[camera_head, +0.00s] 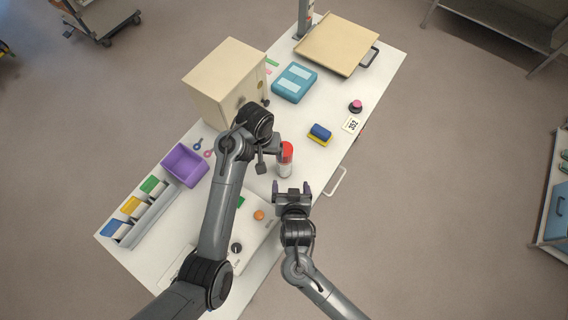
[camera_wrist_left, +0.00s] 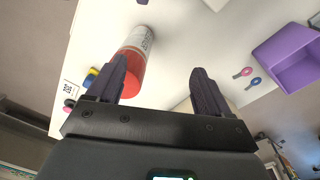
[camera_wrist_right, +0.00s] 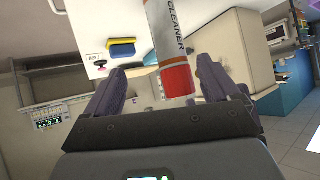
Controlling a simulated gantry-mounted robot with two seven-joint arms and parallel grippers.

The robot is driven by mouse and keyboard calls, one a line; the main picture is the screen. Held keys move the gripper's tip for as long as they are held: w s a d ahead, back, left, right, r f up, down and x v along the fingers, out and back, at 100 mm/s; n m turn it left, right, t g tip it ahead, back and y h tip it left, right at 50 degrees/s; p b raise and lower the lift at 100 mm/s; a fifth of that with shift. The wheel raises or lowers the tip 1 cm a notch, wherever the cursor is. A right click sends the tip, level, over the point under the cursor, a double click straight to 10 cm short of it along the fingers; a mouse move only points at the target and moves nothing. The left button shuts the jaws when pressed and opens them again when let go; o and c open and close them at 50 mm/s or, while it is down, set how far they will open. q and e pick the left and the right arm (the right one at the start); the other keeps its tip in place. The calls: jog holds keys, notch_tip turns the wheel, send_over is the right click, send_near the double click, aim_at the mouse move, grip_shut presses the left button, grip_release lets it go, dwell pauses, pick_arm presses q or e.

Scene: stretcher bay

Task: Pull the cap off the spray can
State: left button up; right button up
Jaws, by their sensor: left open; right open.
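The spray can (camera_head: 285,168) is white with a red cap (camera_head: 286,149) and stands upright on the white table. My left gripper (camera_head: 269,157) is open and empty, just left of the can. In the left wrist view the cap (camera_wrist_left: 131,72) shows partly behind one finger, not clearly between the fingers. My right gripper (camera_head: 292,186) is open, on the near side of the can. In the right wrist view the red cap (camera_wrist_right: 177,80) appears between its fingers, nearer the right one, with no visible grip. The can's label (camera_wrist_right: 168,30) reads CLEANER.
A cream cabinet (camera_head: 226,80) stands behind my left arm. A purple bin (camera_head: 184,166) and a rack of coloured boxes (camera_head: 140,213) are at left. A blue-and-yellow sponge (camera_head: 320,134) and a teal case (camera_head: 294,83) lie beyond the can. A table handle (camera_head: 337,182) sticks out at right.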

aim_at(284, 159)
pick_arm(q)
jog(key=shift+m, duration=0.4)
jog(key=w+d, duration=0.1)
jog(key=w+d+r+b, duration=0.1)
jog(key=d, duration=0.1)
jog(key=w+d+r+b, duration=0.1)
jog(key=d, duration=0.1)
jog(key=shift+w+r, duration=0.1)
jog(key=shift+w+d+r+y, duration=0.1)
jog(key=shift+d+r+y, duration=0.05)
jog(key=shift+d+y, duration=0.15)
pick_arm(e)
jog(key=w+f+t, duration=0.1)
jog(key=w, duration=0.3)
jog(key=w+a+f+t, duration=0.1)
jog(key=w+f, duration=0.1)
jog(key=w, duration=0.2)
jog(key=w+a+f+t+h, duration=0.1)
jog(key=w, duration=0.3)
jog(key=shift+f, duration=0.4)
